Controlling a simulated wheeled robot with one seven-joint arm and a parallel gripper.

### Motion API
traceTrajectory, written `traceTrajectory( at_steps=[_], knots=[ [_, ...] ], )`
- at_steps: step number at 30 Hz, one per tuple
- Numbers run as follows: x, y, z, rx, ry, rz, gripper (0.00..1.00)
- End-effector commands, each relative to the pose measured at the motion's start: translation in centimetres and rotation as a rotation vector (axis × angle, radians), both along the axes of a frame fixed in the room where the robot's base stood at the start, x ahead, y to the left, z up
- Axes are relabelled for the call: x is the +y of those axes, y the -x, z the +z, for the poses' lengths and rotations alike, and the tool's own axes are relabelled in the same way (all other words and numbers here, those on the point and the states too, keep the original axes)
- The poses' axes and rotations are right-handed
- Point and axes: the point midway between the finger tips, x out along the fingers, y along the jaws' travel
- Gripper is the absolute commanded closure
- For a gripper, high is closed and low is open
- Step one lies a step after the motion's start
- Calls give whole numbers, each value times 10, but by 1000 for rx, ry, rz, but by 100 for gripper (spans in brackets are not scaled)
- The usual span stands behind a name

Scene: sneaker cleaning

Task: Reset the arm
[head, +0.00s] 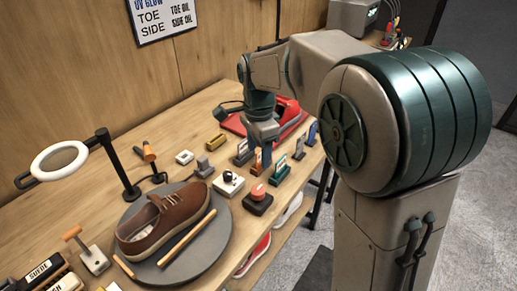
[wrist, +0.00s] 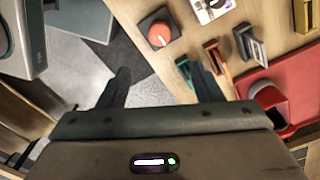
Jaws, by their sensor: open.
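My gripper (wrist: 162,80) shows in the wrist view with its two dark fingers spread wide apart and nothing between them. Behind the fingers lie the table's edge and the grey floor. In the head view my gripper (head: 263,158) points down near the table's right side, by small upright items, and the arm partly hides it. A brown sneaker (head: 164,221) sits on the round grey turntable (head: 210,250), well to the left of my gripper, with a wooden stick beside it.
A black block with an orange knob (head: 258,194) stands near the table's front edge; it also shows in the wrist view (wrist: 160,35). A red tray (head: 236,124) lies behind my gripper. A ring lamp (head: 60,160) stands at left. Shoes (head: 257,254) rest below the tabletop.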

Motion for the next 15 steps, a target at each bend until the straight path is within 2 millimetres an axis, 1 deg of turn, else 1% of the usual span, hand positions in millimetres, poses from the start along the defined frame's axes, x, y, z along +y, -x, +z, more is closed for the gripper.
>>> traceTrajectory(
  at_steps=[13, 14, 15],
  knots=[
    [0, 0, 0, 0, 0, 0, 41],
    [-1, 1, 0, -1, -2, 5, 41],
    [-8, 6, 3, -8, -7, 32, 41]
  ],
)
